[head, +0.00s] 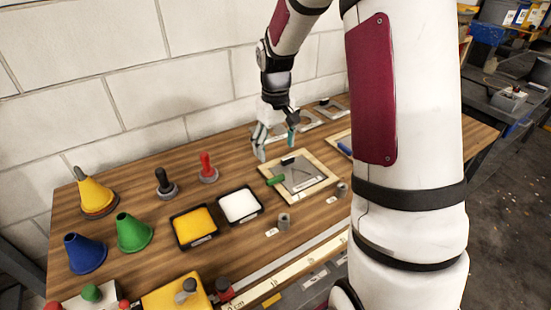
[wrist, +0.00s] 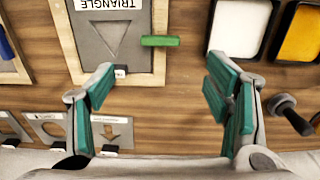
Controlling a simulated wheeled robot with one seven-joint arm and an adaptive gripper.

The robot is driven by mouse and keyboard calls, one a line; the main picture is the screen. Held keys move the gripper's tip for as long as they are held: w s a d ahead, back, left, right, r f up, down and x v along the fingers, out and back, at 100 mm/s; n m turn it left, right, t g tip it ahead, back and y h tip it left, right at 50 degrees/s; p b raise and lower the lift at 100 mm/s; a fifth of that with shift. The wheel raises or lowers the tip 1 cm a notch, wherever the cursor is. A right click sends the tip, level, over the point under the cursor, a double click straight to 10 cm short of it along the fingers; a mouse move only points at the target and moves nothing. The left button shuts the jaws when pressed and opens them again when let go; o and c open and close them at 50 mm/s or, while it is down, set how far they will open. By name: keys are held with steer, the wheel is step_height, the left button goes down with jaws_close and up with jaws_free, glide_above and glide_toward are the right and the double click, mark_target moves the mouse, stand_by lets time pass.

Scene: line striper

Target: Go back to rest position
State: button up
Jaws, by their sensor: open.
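My gripper (head: 275,144) hangs over the back of the wooden table (head: 140,181), close to the wall. It is open and empty. In the wrist view its two teal-padded fingers (wrist: 161,100) stand wide apart with bare table between them. The framed board (head: 318,178) lies just in front of the gripper. In the wrist view this board (wrist: 110,72) reads "TRIANGLE" and carries a triangle outline. A green block (wrist: 160,41) lies across the board's edge, apart from the fingers. The block also shows in the head view (head: 275,181).
A white-filled tray (head: 240,206) and a yellow-filled tray (head: 194,227) lie left of the board. Black (head: 165,183) and red (head: 208,168) handled tools stand behind them. Yellow (head: 95,193), green (head: 133,232) and blue (head: 84,254) cones stand at the left. The wall (head: 120,70) is close behind.

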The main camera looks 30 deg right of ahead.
steer(key=shift+r, duration=0.6)
